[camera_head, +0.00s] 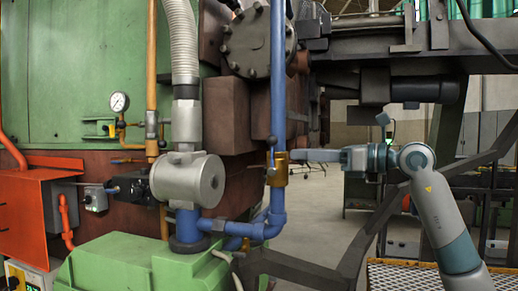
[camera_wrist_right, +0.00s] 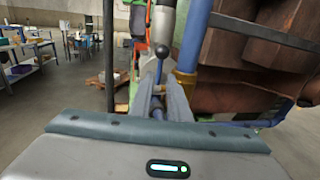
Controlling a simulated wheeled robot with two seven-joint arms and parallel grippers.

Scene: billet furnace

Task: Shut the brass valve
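The brass valve (camera_head: 279,168) sits on a vertical blue pipe in the middle of the head view. A small lever with dark round ends shows at its left side. In the right wrist view the brass body (camera_wrist_right: 186,82) is just right of the fingers, and the lever's black knob (camera_wrist_right: 162,51) is ahead of them. My right gripper (camera_head: 294,155) reaches in from the right, level with the valve's upper part. Its two fingers (camera_wrist_right: 161,88) stand apart with a gap between them; contact with the lever cannot be told. My left gripper is not in view.
The blue pipe (camera_head: 278,70) runs up past a dark round flange (camera_head: 259,42). A grey cylindrical fitting (camera_head: 190,181) and a pressure gauge (camera_head: 119,102) are to the left. A dark slanted beam (camera_head: 372,232) stands below my right arm. Open floor shows behind.

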